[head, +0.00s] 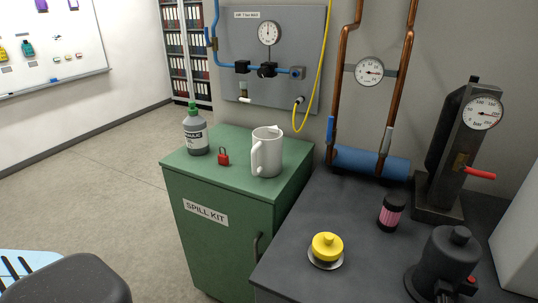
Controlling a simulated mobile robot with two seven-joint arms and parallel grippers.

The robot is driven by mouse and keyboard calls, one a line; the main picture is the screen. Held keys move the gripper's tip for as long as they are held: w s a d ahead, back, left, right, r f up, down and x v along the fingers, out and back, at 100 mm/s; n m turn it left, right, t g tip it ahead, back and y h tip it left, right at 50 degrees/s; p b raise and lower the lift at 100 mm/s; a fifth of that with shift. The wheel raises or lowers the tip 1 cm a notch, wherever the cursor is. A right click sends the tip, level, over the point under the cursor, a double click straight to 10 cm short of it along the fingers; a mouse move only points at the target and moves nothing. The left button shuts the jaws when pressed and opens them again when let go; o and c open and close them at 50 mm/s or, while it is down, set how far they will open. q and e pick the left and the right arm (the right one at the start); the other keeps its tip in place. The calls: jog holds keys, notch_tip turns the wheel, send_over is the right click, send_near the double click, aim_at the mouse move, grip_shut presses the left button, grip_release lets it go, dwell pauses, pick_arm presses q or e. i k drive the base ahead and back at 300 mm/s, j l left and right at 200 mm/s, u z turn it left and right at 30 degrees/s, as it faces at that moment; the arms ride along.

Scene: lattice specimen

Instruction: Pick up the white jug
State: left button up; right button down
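The white jug (269,154) stands upright on the green spill kit cabinet (195,178), near the right side of its top. Its handle faces left and towards me, and its rim is open at the top. A small red padlock (223,157) sits just left of the jug, apart from it. A grey bottle with a green cap (195,132) stands further left on the same top. Neither of my grippers shows in the head view, and nothing is holding the jug.
A wall panel (296,40) with a gauge, blue pipe and yellow hose is behind the cabinet. The dark bench (318,212) on the right carries a yellow knob (327,246), a pink-banded black container (391,212) and a gauge stand (446,160). Open floor (115,185) lies left.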

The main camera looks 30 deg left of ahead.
aim_at(267, 141)
jog(key=j+z, duration=0.2)
jog(key=z, duration=0.4)
jog(key=k+j+z, duration=0.1)
jog(key=j+z, duration=0.15)
jog(key=j, duration=0.15)
jog(key=k+j+z, duration=0.2)
jog(key=j, duration=0.25)
jog(key=k+j, duration=0.15)
jog(key=j, duration=0.25)
jog(key=k+j+z, duration=0.1)
jog(key=j, duration=0.25)
jog(key=k+j, duration=0.15)
jog(key=j, duration=0.25)
